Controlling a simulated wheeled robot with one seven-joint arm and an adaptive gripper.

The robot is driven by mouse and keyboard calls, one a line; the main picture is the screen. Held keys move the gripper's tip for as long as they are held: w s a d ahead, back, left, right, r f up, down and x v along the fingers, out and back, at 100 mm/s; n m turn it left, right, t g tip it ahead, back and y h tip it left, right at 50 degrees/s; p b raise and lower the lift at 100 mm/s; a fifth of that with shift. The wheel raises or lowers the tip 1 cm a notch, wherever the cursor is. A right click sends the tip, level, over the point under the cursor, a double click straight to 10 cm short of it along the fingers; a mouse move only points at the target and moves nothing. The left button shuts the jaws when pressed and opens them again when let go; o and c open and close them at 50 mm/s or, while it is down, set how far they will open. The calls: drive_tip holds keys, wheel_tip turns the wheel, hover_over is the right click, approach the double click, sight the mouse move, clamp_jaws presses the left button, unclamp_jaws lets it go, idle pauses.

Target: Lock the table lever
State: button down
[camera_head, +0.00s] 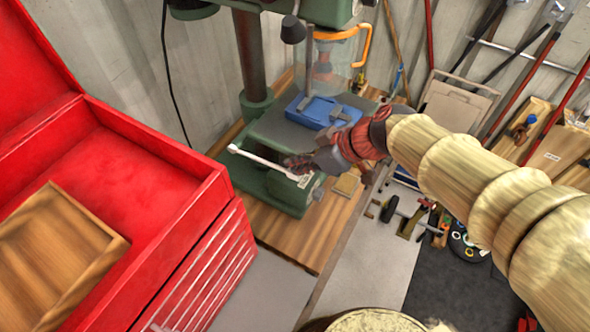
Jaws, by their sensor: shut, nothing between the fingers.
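A green drill press stands on the wooden bench, with a column (250,60) and a table (272,128). The table lever (258,160) is a thin white bar at the front of the press, slanting from upper left to lower right. My gripper (290,163) is shut with nothing held, beside the right part of the lever. I cannot tell whether it touches the lever. The gripper hides part of the press's front right.
A blue vise (322,112) sits on the press table behind my gripper. A red tool chest (130,190) with a wooden box (55,250) fills the left. A small wooden block (346,185) lies on the bench (290,235). Tools and clutter are at the right.

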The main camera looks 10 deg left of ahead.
drive_tip(key=f+b, duration=0.2)
drive_tip(key=b, duration=0.1)
drive_tip(key=shift+d+y, duration=0.2)
drive_tip(key=shift+y, duration=0.1)
drive_tip(key=b, duration=0.2)
drive_tip(key=f+b, duration=0.1)
drive_tip(key=b, duration=0.1)
drive_tip(key=shift+s+d+f, duration=0.15)
drive_tip(key=shift+f, duration=0.15)
drive_tip(key=shift+f+b, duration=0.15)
drive_tip(key=shift+b, duration=0.2)
